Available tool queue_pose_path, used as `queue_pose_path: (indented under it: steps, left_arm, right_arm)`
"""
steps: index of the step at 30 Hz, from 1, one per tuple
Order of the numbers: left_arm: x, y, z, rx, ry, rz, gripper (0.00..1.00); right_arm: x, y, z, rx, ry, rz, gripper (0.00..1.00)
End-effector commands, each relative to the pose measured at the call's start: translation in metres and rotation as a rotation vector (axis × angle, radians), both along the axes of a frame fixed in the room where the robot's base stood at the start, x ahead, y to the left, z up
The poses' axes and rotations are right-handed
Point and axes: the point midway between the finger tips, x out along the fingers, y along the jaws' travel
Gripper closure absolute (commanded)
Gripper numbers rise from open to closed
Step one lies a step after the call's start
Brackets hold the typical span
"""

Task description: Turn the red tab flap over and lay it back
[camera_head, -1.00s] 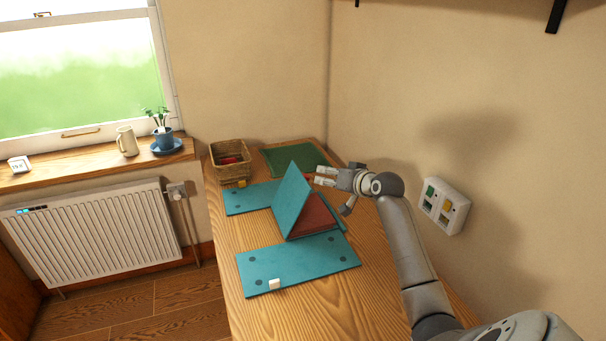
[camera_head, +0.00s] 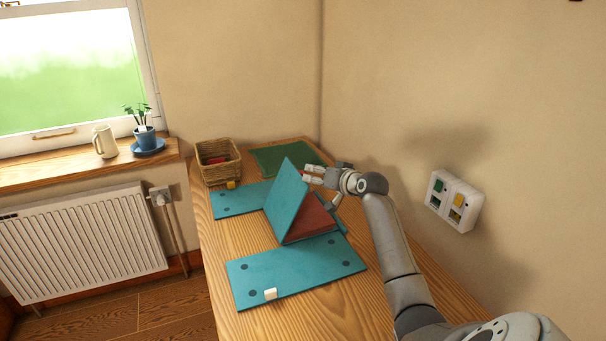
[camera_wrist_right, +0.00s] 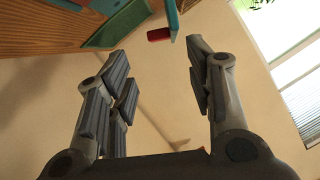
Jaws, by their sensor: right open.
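The teal flap (camera_head: 284,204) stands tilted up on the wooden table, leaning over a dark red surface (camera_head: 312,220) to its right. Its small red tab (camera_wrist_right: 158,34) sticks out from the flap's edge (camera_wrist_right: 172,14) in the right wrist view. My right gripper (camera_head: 314,174) is open, just right of the flap's upper part in the head view. In the wrist view its fingers (camera_wrist_right: 160,72) are spread wide, with the tab in the gap near or beyond the fingertips. Contact cannot be told. My left gripper is not in view.
A teal flap with a white tab (camera_head: 296,268) lies flat in front; another with a yellow tab (camera_head: 238,202) lies behind. A wicker basket (camera_head: 219,176) and a green mat (camera_head: 278,157) are at the back. The wall with a switch box (camera_head: 455,200) is on the right.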

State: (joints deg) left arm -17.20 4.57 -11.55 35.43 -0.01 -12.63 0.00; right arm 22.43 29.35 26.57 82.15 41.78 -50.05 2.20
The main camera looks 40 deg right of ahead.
Motion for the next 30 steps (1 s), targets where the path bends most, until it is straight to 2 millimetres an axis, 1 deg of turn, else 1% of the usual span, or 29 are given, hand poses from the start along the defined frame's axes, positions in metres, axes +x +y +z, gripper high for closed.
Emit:
queue_pose_path:
  steps: [1, 9, 18, 24, 30]
  left_arm:
    - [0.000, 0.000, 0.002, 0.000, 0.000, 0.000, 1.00]
    - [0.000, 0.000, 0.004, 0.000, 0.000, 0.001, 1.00]
    - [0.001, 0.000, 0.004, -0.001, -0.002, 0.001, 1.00]
    - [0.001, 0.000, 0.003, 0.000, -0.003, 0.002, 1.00]
    - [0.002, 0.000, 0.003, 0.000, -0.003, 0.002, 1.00]
  right_arm:
    - [0.007, 0.000, -0.001, 0.002, 0.000, 0.001, 0.52]
    - [0.038, -0.005, -0.013, 0.003, 0.001, 0.001, 0.52]
    - [0.067, -0.009, -0.025, 0.002, 0.001, 0.001, 0.52]
    - [0.079, -0.011, -0.029, 0.001, 0.000, 0.001, 0.52]
    - [0.083, -0.012, -0.031, 0.000, 0.001, 0.000, 0.52]
